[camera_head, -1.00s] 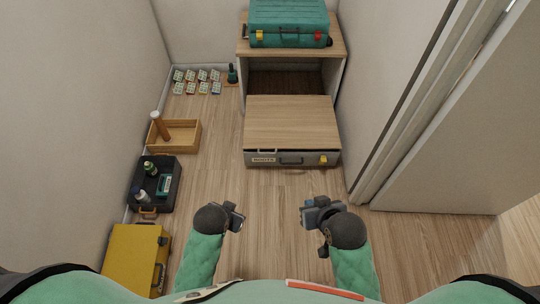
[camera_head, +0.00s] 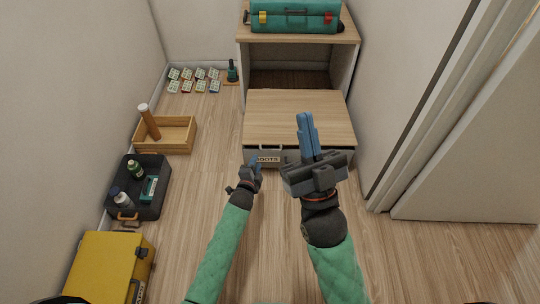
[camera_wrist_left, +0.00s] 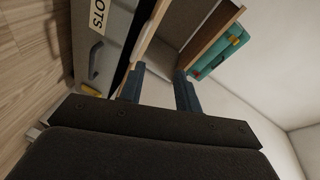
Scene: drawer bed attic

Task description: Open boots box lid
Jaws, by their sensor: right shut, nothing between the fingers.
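The grey boots box (camera_head: 282,153) is low on the floor, with a BOOTS label (camera_head: 268,159) on its front and a flat wooden panel (camera_head: 297,117) over it. My left gripper (camera_head: 258,166) is at the box's front left, by the label. In the left wrist view its two fingers (camera_wrist_left: 158,88) are apart, and the grey box front (camera_wrist_left: 112,58) lies beside them with a yellow latch (camera_wrist_left: 91,91). Whether they touch it I cannot tell. My right gripper (camera_head: 307,134) is shut and empty, in front of the box's right part in the picture and hiding its handle and right latch.
A wooden cabinet (camera_head: 345,70) stands behind, with a teal case (camera_head: 295,16) on top. A wooden tray (camera_head: 178,135), a black tray (camera_head: 157,201) and a yellow box (camera_head: 101,267) line the left wall. The floor between them and the boots box is clear.

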